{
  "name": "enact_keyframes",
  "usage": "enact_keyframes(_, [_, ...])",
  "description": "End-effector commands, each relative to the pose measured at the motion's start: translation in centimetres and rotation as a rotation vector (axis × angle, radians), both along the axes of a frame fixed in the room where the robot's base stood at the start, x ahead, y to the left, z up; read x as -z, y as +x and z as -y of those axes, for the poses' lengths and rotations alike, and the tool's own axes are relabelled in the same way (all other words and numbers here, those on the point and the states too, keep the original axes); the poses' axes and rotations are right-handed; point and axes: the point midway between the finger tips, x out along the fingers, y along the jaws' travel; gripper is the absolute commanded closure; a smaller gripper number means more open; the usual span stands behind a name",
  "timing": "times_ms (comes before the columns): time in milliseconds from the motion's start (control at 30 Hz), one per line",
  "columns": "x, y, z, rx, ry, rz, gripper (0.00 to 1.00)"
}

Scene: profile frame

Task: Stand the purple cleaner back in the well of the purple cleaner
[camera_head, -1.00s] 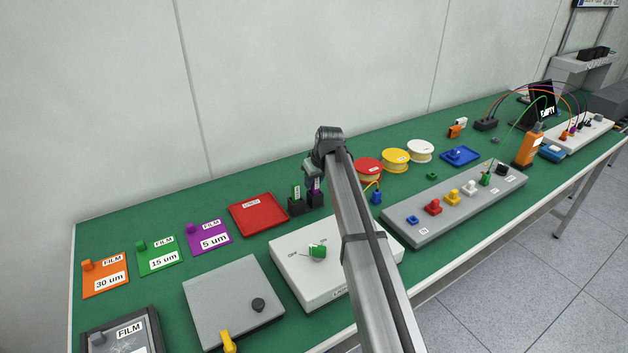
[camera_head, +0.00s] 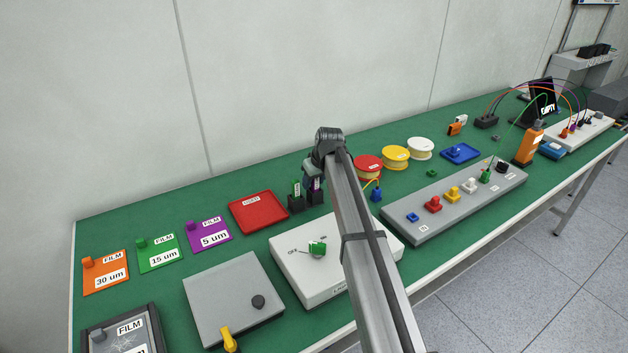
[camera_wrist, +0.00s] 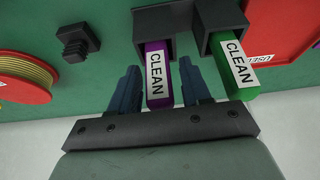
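The purple cleaner (camera_wrist: 157,75), labelled CLEAN, stands with its lower end in a black well (camera_wrist: 151,22) in the wrist view. In the head view the cleaner (camera_head: 317,184) shows small below my gripper, above its black well (camera_head: 315,198). My gripper (camera_wrist: 158,75) has one finger on each side of the cleaner, with narrow gaps showing, so it looks open around it. How deep the cleaner sits is hard to tell.
A green cleaner (camera_wrist: 233,65) stands in a neighbouring black well (camera_wrist: 218,22), close beside my right finger. A red tray (camera_head: 258,213) lies to the left. A red spool (camera_head: 368,167) and a blue connector (camera_head: 376,195) are to the right.

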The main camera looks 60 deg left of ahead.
Motion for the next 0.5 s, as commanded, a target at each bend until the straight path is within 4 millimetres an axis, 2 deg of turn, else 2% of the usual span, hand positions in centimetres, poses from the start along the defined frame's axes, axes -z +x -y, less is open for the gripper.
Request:
enact_keyframes(33, [-0.01,0.0,0.0,0.0,0.0,0.0,0.48])
enact_keyframes(100, [-0.01,0.0,-0.01,0.0,0.0,0.0,0.41])
enact_keyframes(367, [-0.07,0.0,0.03,0.0,0.0,0.0,0.41])
enact_keyframes(500, [-0.88,0.01,0.37,0.0,0.001,0.001,0.41])
